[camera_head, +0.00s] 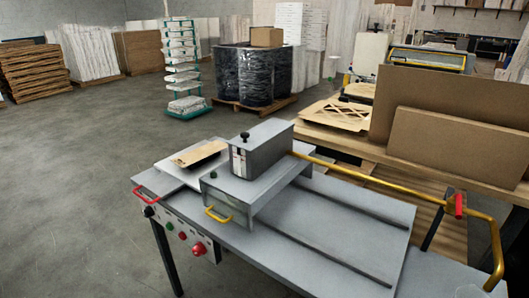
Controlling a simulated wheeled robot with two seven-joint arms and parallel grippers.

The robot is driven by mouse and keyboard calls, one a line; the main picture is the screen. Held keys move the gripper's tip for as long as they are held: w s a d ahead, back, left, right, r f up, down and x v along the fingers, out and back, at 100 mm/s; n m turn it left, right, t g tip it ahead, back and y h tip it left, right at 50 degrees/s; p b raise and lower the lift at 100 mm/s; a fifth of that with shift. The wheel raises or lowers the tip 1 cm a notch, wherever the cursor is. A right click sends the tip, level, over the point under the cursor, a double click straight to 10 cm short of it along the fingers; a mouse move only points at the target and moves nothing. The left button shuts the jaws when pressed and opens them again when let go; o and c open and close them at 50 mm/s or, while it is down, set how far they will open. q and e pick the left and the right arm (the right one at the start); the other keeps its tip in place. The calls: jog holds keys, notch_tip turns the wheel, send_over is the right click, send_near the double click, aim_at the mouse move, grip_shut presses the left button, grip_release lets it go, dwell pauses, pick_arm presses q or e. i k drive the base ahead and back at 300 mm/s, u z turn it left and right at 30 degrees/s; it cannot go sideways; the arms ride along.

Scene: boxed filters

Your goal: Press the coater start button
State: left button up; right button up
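The coater (330,225) is a grey metal table with a sliding grey box unit (262,150) on top, standing in the middle and right of the head view. Its control panel is on the front left edge. A green button (170,227) sits there between a black knob (149,211) and a small red button (183,236). A large red mushroom button (198,249) is further right on the panel. Any button labels are too small to read. Neither of my grippers is in view.
A red handle (146,194) and a yellow handle (218,214) stick out near the panel. A long yellow bar (370,177) crosses above the table. Cardboard sheets (455,150) stand behind on the right. The floor (70,190) on the left is clear.

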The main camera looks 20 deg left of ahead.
aim_at(170, 226)
jog(key=u, duration=1.35)
